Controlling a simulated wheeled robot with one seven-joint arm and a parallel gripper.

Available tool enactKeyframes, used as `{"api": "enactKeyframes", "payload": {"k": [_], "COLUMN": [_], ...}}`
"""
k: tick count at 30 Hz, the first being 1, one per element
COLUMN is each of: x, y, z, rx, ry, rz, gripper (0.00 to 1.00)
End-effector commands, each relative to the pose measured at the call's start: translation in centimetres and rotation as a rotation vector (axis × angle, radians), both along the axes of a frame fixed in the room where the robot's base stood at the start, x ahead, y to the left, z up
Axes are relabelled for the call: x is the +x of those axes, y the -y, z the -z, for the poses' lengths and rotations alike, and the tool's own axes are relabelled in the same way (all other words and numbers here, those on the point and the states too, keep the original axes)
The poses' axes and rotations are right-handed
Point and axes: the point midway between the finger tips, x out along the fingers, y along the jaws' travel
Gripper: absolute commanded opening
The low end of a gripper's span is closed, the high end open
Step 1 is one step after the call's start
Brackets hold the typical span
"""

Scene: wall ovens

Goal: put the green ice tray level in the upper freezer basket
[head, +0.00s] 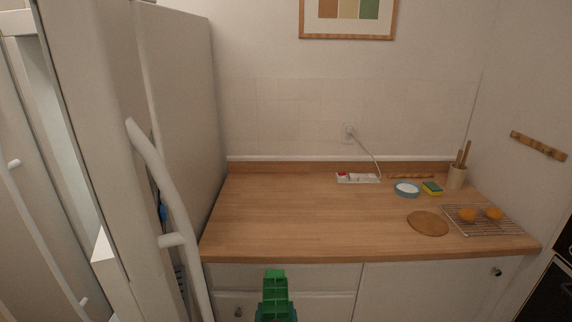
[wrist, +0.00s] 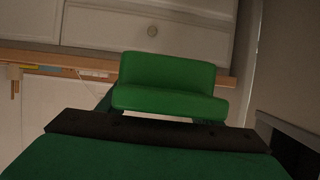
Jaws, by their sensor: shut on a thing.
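My gripper (wrist: 158,129), a dark bar across the green in the wrist view, is shut on the tray. Its exact fingertip contact is hard to make out. The tray is held in the air, clear of the counter. I cannot make out the upper freezer basket in either view.
A white appliance door (head: 100,130) with a long curved handle (head: 165,190) stands at the left. A wooden counter (head: 300,220) holds a power strip (head: 358,178), a blue-rimmed bowl (head: 407,189), a sponge (head: 432,188), a round board (head: 428,223) and a wire rack (head: 490,226). The counter's left half is clear.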

Motion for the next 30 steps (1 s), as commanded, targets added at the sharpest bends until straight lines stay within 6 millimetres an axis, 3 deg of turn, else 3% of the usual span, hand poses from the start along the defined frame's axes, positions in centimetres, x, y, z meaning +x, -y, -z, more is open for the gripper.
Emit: {"api": "enactKeyframes", "payload": {"k": [1, 5, 9, 15, 21, 30], "x": [-0.1, -0.8, -2.8, -6.8, -9.5, -10.0], "y": [0.3, 0.8, 1.5, 2.4, 2.7, 2.8], "z": [3.0, 9.5, 16.6, 24.3, 28.0, 28.6], "rx": [0.0, -0.001, -0.003, -0.008, -0.011, -0.011], "ry": [-0.013, -0.013, -0.015, -0.008, -0.001, 0.002], "rz": [0.006, 0.018, 0.031, 0.044, 0.051, 0.052], "gripper": [0.27, 0.27, 0.27, 0.27, 0.27, 0.27]}}
